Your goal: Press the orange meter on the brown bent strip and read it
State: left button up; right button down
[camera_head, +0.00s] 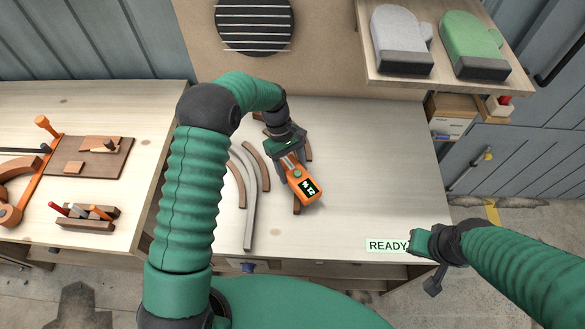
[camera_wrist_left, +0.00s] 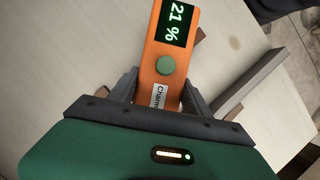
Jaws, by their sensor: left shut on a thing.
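The orange meter (camera_head: 303,187) is in my left gripper (camera_head: 288,155), over the middle of the bench. In the left wrist view the meter (camera_wrist_left: 163,82) sits between both fingers. Its lit screen (camera_wrist_left: 176,22) reads 21 %, above a green round button. A brown strip (camera_head: 297,207) lies under the meter and is mostly hidden; bits of it show beside the meter in the wrist view (camera_wrist_left: 199,37). Whether the meter's tip touches it cannot be told. My right gripper (camera_head: 419,243) is at the bench's front right, by the READY label; its jaws are unclear.
Brown and grey bent strips (camera_head: 250,205) lie just left of the meter. A side bench (camera_head: 120,95) holds clamps and small tools. A shelf (camera_head: 445,78) with two mitts hangs at upper right. The bench's right half (camera_head: 380,160) is clear.

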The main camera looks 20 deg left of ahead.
dwell(0.4)
pick_arm(q)
notch_tip(320, 180, up, 7)
jog(key=p, duration=0.6)
jog(key=shift+r, duration=0.1)
dwell(0.3)
